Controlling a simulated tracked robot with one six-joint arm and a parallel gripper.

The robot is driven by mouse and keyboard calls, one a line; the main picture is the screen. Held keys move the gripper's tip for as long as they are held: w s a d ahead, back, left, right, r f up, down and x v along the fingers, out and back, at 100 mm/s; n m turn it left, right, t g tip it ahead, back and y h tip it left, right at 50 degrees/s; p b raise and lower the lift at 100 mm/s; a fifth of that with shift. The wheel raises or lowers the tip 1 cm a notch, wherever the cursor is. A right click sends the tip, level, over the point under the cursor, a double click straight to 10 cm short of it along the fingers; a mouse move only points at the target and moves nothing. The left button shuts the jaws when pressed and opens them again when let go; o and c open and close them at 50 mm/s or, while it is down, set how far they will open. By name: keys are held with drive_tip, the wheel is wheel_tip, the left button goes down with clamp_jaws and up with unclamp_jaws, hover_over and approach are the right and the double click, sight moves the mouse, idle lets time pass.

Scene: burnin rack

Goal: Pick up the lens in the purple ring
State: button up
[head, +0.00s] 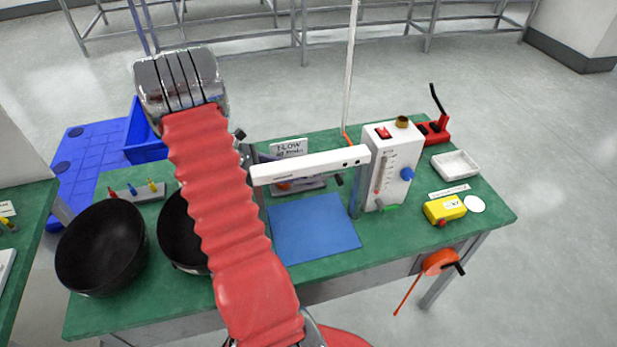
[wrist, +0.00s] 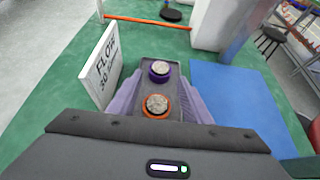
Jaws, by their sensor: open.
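The lens in the purple ring (wrist: 159,71) is a round, speckled grey disc lying on a narrow dark grey tray (wrist: 178,72). A similar lens in an orange ring (wrist: 157,106) lies on the same tray, closer to my wrist. My gripper (wrist: 158,82) is open, its pale purple fingers spread left and right of the tray with nothing between them gripped. The purple ring lies ahead, near the fingertip end. The finger height above the tray is hard to judge. In the head view my red sleeved arm hides most of the gripper, and the purple ring cannot be made out.
A white FLOW sign (wrist: 103,62) stands close on the left of the fingers. A blue mat (head: 316,228) lies to the right. A white bar (head: 310,166) spans above the bench beside a white flow-meter box (head: 390,165). Black bowls (head: 101,248) stand at left.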

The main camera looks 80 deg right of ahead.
drive_tip(key=x, duration=0.6)
drive_tip(key=shift+r, duration=0.1)
drive_tip(key=shift+c, duration=0.2)
drive_tip(key=c, duration=0.7)
drive_tip(key=shift+r, duration=5)
